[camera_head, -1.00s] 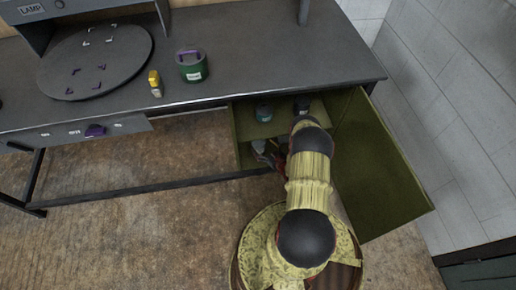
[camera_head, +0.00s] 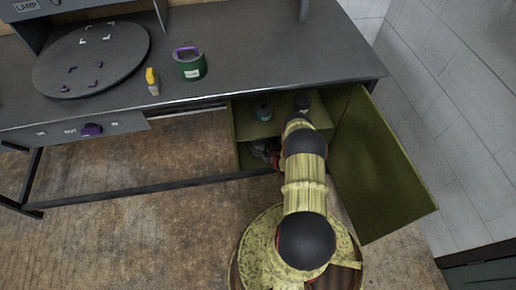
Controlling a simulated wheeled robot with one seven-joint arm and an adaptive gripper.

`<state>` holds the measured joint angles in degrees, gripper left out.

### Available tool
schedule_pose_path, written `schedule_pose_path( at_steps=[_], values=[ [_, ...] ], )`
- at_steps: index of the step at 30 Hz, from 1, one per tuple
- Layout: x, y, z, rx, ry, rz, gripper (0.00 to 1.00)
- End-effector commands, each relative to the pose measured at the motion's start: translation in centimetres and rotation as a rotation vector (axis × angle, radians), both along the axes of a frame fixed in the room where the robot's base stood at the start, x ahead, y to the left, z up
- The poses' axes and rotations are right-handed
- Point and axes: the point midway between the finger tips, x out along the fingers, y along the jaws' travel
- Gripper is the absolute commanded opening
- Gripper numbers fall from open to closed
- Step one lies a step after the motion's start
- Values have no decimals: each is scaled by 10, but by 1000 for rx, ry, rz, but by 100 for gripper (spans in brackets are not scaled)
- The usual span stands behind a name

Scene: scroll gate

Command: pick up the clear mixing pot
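The open olive cabinet (camera_head: 241,128) under the bench has an upper shelf and a lower space. A small, pale, greyish object (camera_head: 258,147) shows in the lower space and may be the clear mixing pot; it is too small and dim to be sure. My arm reaches into the cabinet from the front. My gripper (camera_head: 271,155) seems to be in the lower space beside the pale object, partly hidden by my arm and in shadow. I cannot see whether its fingers are apart or touch anything.
The open door (camera_head: 382,165) stands close right of my arm. A green pot (camera_head: 190,66), a yellow bottle (camera_head: 152,82) and a round plate (camera_head: 92,60) are on the bench.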

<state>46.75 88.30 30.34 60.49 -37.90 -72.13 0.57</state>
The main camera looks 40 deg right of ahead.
Motion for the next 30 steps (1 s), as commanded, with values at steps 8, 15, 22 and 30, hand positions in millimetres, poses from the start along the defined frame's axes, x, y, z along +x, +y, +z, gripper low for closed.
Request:
schedule_pose_path(
  at_steps=[8, 15, 22, 30],
  values=[
    [0, 0, 0, 0, 0, 0, 46],
    [0, 0, 0, 0, 0, 0, 32],
    [0, 0, 0, 0, 0, 0, 19],
    [0, 0, 0, 0, 0, 0, 4]
  ],
)
